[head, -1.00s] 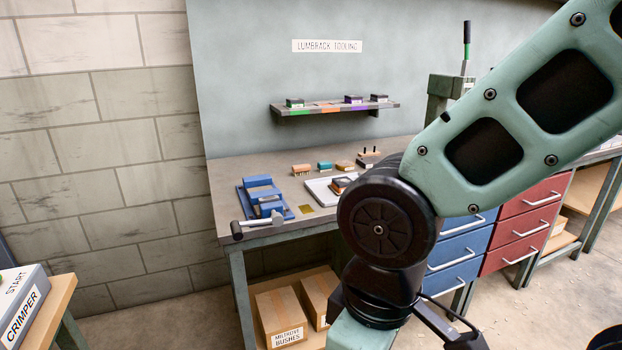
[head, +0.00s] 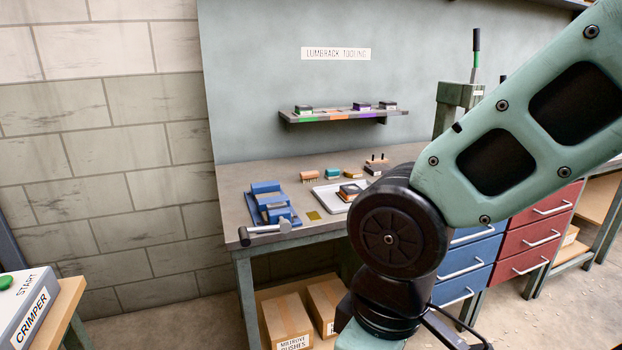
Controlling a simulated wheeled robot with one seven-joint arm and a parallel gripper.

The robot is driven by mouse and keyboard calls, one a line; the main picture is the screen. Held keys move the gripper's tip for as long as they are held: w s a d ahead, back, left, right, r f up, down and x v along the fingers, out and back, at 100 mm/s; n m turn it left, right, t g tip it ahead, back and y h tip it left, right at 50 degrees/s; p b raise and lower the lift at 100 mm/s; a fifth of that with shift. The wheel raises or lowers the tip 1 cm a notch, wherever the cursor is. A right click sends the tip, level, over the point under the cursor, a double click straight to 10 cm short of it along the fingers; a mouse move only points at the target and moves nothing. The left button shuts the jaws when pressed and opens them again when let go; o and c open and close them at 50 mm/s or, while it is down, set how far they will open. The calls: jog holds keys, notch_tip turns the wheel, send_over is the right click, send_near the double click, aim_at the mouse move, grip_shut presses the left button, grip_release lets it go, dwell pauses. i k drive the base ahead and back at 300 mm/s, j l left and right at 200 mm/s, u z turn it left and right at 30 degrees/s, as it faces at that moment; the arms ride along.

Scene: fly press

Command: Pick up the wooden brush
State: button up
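A small brown block with pale bristles under it, which looks like the wooden brush (head: 311,176), lies toward the back of the grey workbench (head: 240,206). It is left of a small teal piece (head: 332,174) and behind the blue fixture. It is small in the picture, so its details are hard to make out. My arm fills the right side of the head view, and its black joint covers part of the bench's right side. My gripper is out of the picture, so whether it is open or shut does not show.
A shelf (head: 335,117) hangs above. Cardboard boxes (head: 288,318) sit below. A crimper box (head: 30,300) is at lower left.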

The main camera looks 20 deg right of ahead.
aim_at(312, 176)
jog(key=i+l+u, duration=0.25)
jog(key=i+l, duration=0.55)
jog(key=i+l+u, duration=0.25)
jog(key=i+l, duration=0.55)
jog(key=l, duration=0.2)
